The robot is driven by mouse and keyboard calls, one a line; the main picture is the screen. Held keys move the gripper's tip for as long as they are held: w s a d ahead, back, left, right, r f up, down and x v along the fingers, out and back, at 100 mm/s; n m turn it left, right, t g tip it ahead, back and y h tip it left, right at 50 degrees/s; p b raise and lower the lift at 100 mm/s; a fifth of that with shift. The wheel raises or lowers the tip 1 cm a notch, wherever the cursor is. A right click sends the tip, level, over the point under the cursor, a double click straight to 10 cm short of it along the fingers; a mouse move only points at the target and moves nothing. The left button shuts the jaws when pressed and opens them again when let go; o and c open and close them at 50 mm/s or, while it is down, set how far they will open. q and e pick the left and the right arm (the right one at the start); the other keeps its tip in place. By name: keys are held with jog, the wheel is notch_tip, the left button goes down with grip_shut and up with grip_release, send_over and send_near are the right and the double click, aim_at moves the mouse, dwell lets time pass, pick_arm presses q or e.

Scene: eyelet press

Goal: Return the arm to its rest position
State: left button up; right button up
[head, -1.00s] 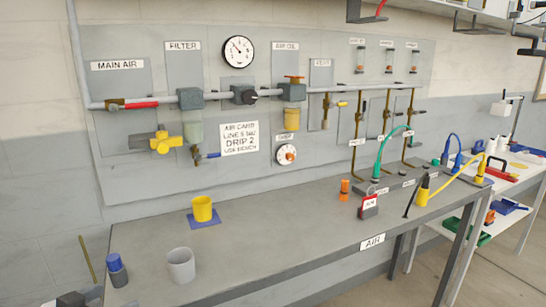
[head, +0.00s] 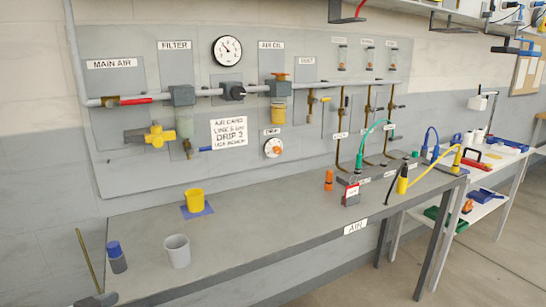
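Neither of my arms shows clearly in the head view, and no gripper fingers can be made out. A grey shape (head: 97,300) is cut off at the bottom left edge, at the foot of a thin brown stick (head: 88,258). I cannot tell what this shape is.
The pipe panel (head: 130,195) stands behind. A white table (head: 500,165) stands right.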

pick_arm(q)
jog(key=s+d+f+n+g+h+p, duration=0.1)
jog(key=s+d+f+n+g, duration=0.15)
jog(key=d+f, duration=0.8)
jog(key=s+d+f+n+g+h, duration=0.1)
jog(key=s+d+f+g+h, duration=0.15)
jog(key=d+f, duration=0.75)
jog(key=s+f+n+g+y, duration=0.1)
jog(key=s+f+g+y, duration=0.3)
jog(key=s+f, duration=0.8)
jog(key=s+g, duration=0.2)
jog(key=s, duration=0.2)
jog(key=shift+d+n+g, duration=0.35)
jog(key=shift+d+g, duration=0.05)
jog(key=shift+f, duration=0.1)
